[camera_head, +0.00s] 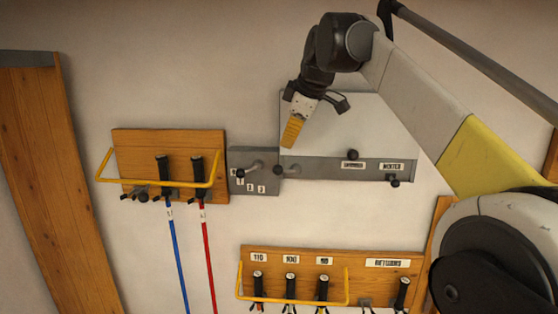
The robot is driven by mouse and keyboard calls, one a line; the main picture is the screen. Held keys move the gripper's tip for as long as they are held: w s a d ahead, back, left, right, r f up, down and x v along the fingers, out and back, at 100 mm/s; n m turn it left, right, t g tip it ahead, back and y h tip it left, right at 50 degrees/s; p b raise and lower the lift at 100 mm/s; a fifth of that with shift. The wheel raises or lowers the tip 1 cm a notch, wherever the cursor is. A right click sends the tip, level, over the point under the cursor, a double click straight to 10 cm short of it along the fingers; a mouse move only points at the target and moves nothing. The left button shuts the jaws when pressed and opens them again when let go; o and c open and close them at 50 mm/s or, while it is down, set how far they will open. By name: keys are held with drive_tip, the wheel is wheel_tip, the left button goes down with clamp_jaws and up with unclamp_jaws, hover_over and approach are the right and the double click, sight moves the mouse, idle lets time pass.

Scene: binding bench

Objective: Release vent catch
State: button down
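My gripper (291,138) hangs in front of the upper left of a pale panel (360,130), tip pointing down and left. Its yellow end shows as one narrow block, so I cannot see a gap between fingers. Below the tip, a small grey plate (240,158) carries a bent metal lever (254,166) with a dark knob and numbered labels. A dark round knob (278,170) sits at its right, by the panel's lower left corner. More dark knobs (352,155) sit along the panel's grey lower strip (325,168), beside labels. I cannot tell which part is the vent catch.
A wooden board (140,150) at left has a yellow guard rail and two black handles on blue and red lines. A lower wooden board (340,262) holds several black-handled tools behind another yellow rail. My arm fills the right side. Bare wall lies between the boards.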

sight(278, 169)
drive_tip(key=p+x, duration=0.1)
drive_tip(key=x, duration=0.7)
drive_tip(key=shift+w+f, duration=0.1)
drive_tip(key=shift+s+a, duration=0.1)
drive_tip(key=shift+s, duration=0.1)
